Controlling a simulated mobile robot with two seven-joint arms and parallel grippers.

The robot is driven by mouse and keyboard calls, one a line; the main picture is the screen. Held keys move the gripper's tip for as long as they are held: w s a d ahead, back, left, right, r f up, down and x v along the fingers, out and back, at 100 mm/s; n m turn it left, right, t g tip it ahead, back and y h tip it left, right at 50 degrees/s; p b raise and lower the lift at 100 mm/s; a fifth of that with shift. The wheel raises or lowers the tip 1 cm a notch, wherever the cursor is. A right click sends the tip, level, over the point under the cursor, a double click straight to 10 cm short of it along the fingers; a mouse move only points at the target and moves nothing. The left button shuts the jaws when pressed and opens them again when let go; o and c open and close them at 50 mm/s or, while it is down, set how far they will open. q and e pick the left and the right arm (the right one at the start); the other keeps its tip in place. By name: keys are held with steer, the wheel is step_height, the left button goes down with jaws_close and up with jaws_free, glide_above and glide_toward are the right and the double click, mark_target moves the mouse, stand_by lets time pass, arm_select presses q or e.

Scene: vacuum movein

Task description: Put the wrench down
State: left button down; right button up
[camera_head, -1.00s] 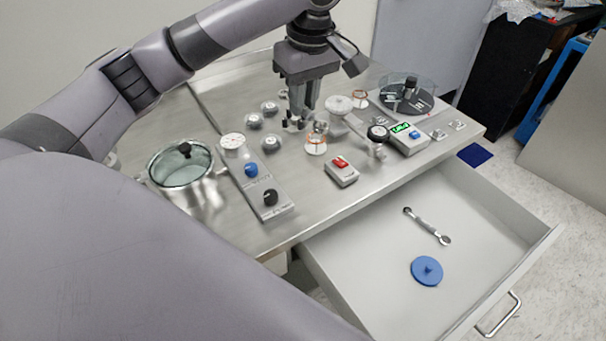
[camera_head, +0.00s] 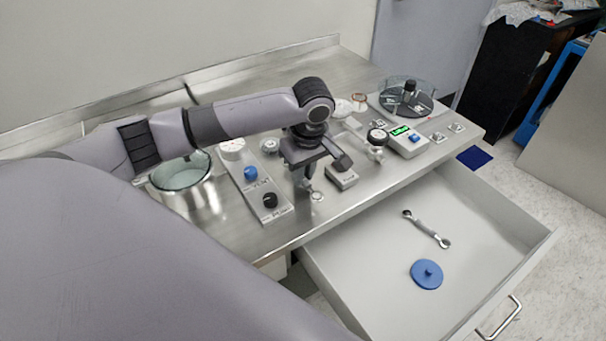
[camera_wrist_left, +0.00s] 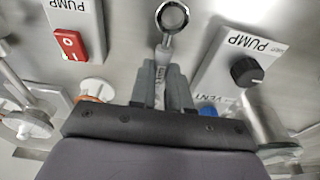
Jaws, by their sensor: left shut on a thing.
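My left gripper (camera_head: 307,182) hangs over the front part of the steel bench, between the pump panel and the switch box. It is shut on a wrench, a slim metal tool with a ring end (camera_wrist_left: 172,17) that sticks out past the fingertips. In the left wrist view the fingers (camera_wrist_left: 164,78) close around its shaft. The ring end (camera_head: 318,196) also shows in the head view, close to the bench top; I cannot tell whether it touches. The wrench's other end is hidden. My right gripper is not in view.
The pump panel (camera_head: 254,189) with knobs lies left of the gripper, the switch box (camera_head: 342,178) right. The open drawer (camera_head: 370,270) holds a double-ended metal tool (camera_head: 428,230) and a blue disc (camera_head: 427,274). Bare bench lies near the front edge.

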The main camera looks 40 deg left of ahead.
mark_target(307, 183)
arm_select(q)
steer(key=shift+f, duration=0.65)
steer(key=c, duration=1.1)
jaws_free()
steer(key=shift+f, duration=0.1)
step_height(307, 183, up, 12)
steer(key=d, duration=0.1)
steer(key=shift+s+d, duration=0.3)
steer(key=shift+d, duration=0.05)
